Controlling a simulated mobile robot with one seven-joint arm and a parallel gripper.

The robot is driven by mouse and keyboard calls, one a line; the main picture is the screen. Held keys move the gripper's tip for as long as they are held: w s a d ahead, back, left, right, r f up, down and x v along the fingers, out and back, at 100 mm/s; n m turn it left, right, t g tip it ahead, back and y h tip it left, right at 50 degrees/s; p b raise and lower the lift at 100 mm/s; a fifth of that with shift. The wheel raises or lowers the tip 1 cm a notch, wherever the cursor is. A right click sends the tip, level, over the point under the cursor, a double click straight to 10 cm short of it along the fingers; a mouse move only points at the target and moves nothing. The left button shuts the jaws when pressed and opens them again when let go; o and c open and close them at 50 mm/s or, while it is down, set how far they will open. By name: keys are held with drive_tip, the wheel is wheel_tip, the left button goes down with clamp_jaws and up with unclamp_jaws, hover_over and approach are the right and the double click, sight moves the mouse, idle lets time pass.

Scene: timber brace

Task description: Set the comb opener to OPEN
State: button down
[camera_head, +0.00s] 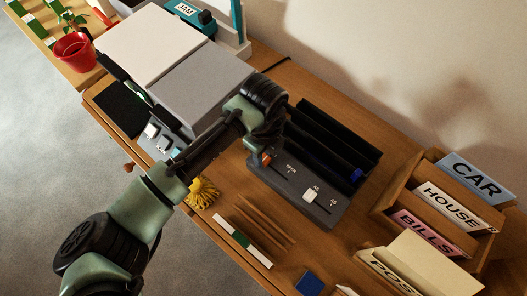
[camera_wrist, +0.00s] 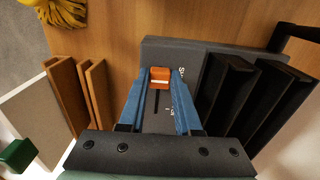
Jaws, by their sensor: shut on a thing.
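The comb opener (camera_head: 290,185) is a dark grey desk machine with two sliders and black rails along its back. Its orange slider knob (camera_head: 268,158) sits at its left end, partly behind my arm. In the wrist view the knob (camera_wrist: 160,76) is between my gripper's (camera_wrist: 160,84) two blue fingers, which are shut on it. The knob is at the far end of its dark slot, and the slot runs back toward my palm. A label beside the knob starts with "S"; my finger hides the rest. In the head view a label near the slot appears to read OPEN.
A white slider (camera_head: 311,194) is on the same machine. A wooden sorter (camera_head: 405,190) with CAR, HOUSE and BILLS cards stands at right. A grey-topped machine (camera_head: 203,85) stands at left.

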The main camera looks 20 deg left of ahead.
sight(284, 177)
drive_tip(key=d+p, duration=0.1)
drive_tip(key=d, duration=0.1)
drive_tip(key=s+d+p, duration=0.2)
drive_tip(key=d, duration=0.1)
drive_tip(key=shift+s+d+r, duration=0.15)
drive_tip(key=shift+d, duration=0.35)
drive_tip(key=shift+s, duration=0.1)
drive_tip(key=c, duration=0.6)
unclamp_jaws()
wheel_tip(284, 177, up, 13)
